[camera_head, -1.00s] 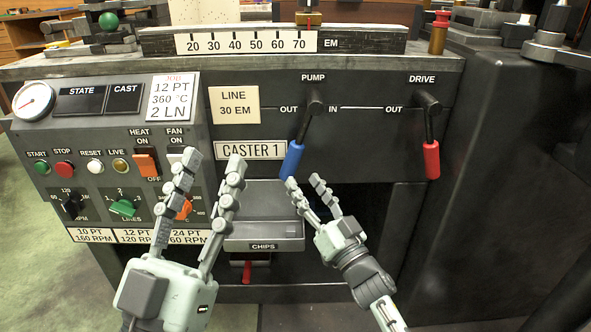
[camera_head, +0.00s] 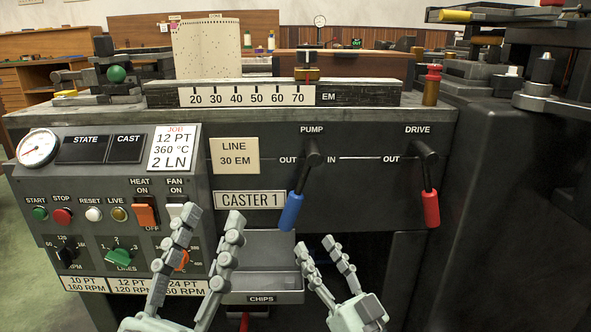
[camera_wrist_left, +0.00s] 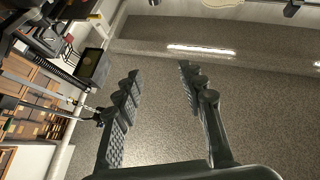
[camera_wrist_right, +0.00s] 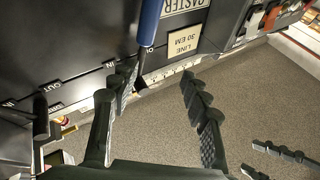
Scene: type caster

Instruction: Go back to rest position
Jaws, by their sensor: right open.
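My left gripper (camera_head: 208,232) is in front of the lower left control panel, with its fingers spread and nothing between them. My right gripper (camera_head: 332,250) is below the blue pump lever (camera_head: 292,210), to the right of the chips tray (camera_head: 262,297). In the right wrist view its fingers (camera_wrist_right: 158,80) are apart and empty. There the blue handle (camera_wrist_right: 150,22) shows above the left finger; I cannot tell the gap between them.
The caster machine (camera_head: 270,185) fills the front. The red drive lever (camera_head: 430,205) hangs at the right. Heat (camera_head: 145,212) and fan (camera_head: 176,208) switches and several buttons sit on the left panel. Open floor (camera_head: 25,260) lies at the far left.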

